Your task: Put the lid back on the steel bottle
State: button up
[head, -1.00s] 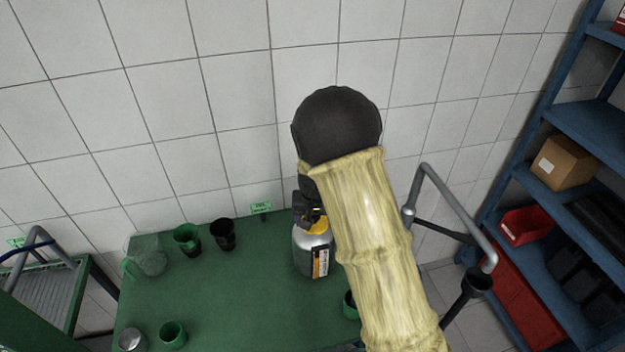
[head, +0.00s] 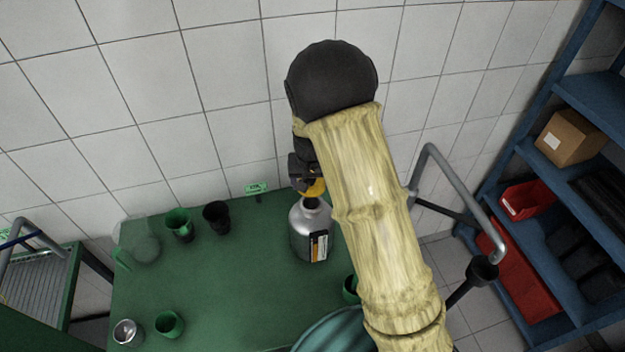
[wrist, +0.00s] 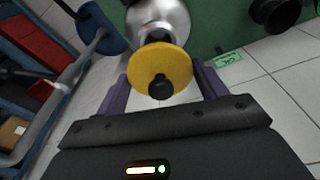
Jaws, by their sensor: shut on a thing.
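The steel bottle (head: 309,236) stands upright on the green table, with a dark open mouth and a label on its right side. It also shows at the top of the wrist view (wrist: 150,17). My gripper (head: 309,182) is above the bottle, partly hidden by my arm. In the wrist view my gripper (wrist: 161,90) is shut on the yellow lid (wrist: 180,65), which has a black knob in its middle. In the head view the lid (head: 317,188) is apart from the bottle, just above its mouth.
On the green table (head: 240,295) stand a clear jug (head: 140,245), a green cup (head: 179,225), a black cup (head: 216,217), another green cup (head: 169,324) and a small metal cup (head: 126,333). A blue shelf (head: 590,120) stands at the right.

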jog(key=shift+w+f+b, duration=0.15)
jog(key=shift+f+b, duration=2.1)
jog(key=shift+f, duration=0.95)
jog(key=shift+s+a, duration=0.25)
jog(key=shift+s, duration=0.1)
jog(key=shift+w+d+f, duration=0.15)
jog(key=shift+w+d, duration=0.15)
dwell(0.3)
jog(key=o, duration=1)
jog(key=shift+o, duration=0.6)
